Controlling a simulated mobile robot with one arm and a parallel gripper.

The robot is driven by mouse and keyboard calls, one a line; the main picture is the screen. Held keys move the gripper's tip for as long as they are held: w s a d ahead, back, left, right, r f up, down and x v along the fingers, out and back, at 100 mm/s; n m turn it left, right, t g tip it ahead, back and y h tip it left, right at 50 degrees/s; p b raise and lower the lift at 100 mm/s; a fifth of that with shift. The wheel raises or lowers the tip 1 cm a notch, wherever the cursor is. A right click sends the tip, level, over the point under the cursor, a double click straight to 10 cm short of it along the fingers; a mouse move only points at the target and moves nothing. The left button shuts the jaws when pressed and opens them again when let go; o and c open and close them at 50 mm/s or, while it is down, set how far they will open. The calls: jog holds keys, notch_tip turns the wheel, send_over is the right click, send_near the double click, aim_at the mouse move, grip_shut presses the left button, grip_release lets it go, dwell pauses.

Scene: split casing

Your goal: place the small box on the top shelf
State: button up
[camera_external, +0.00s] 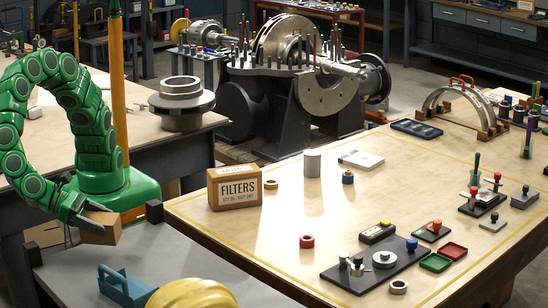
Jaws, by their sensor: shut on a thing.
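A small brown box (104,229) is at the lower left, at the end of my green arm. My gripper (92,214) is shut on it, with the dark jaws at the box's upper left side. The box is close to the back edge of a grey surface (170,258); I cannot tell whether it touches anything below. No shelf in view can be clearly picked out as the top shelf.
A blue tool carrier (124,288) and a yellow helmet (192,294) are on the grey surface. An orange column (117,80) rises behind my arm.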

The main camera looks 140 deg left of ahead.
aim_at(94, 243)
jog(key=shift+w+d+f, duration=0.25)
jog(key=shift+w+f, duration=0.35)
jog(key=shift+f, duration=0.2)
jog(key=shift+w+d+f, duration=0.25)
jog(key=shift+w+f, duration=0.3)
jog(key=shift+f, duration=0.2)
jog(key=shift+w+d+f, duration=0.1)
jog(key=shift+f, duration=1.5)
jog(key=shift+f, duration=0.1)
jog(key=o, duration=1.5)
jog(key=shift+f, duration=0.1)
jog(key=shift+c, duration=0.2)
